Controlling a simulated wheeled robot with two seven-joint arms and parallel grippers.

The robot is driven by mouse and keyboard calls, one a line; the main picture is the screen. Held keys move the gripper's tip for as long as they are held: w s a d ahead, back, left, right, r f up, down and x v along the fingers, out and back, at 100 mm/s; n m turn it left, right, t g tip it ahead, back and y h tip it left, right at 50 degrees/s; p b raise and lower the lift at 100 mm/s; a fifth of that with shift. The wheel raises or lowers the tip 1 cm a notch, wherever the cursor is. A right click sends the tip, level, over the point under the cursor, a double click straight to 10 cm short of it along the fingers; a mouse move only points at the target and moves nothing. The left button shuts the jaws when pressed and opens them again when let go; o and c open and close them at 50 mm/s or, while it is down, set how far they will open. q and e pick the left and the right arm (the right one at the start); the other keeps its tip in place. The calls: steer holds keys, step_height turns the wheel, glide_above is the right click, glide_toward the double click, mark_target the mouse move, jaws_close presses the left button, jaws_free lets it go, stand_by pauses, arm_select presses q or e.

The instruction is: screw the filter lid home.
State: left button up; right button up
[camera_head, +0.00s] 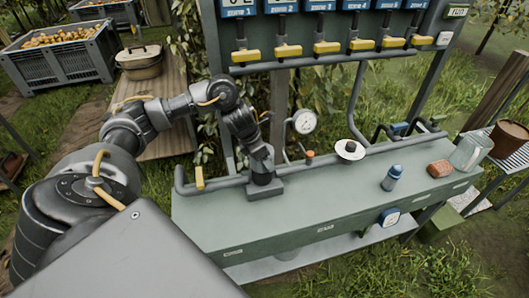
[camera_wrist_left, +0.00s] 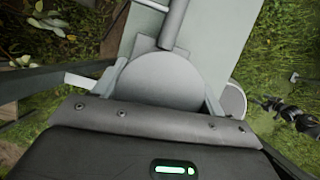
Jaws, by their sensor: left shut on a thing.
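My left gripper (camera_head: 262,173) is at the left part of the green bench, low over the grey filter housing (camera_head: 265,190) on the pipe. In the left wrist view a round grey lid (camera_wrist_left: 165,80) sits between the two fingers of the gripper (camera_wrist_left: 160,97), which are shut on its sides. A pipe runs away from the far side of the round part. In the head view the gripper hides most of the lid, so its thread and seating cannot be seen. My right gripper is not in view.
A pressure gauge (camera_head: 304,122) stands close right of the gripper. A yellow-handled valve (camera_head: 199,179) is on the left. Yellow-handled valves (camera_head: 288,51) hang above.

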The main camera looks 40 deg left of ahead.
arm_select(q)
steer(key=m+b, duration=0.1)
steer(key=a+m+b, duration=0.1)
steer(key=shift+w+r+m+h, duration=0.1)
steer(key=shift+m+h, duration=0.2)
steer(key=shift+h, duration=0.1)
steer(key=shift+r+m+g+h+b, duration=0.25)
steer(key=shift+m+g+h+b, duration=0.1)
steer(key=shift+m, duration=0.45)
steer(key=o, duration=1.1)
steer(key=shift+w+f, duration=0.1)
steer(key=shift+f, duration=0.1)
steer(key=shift+d, duration=0.1)
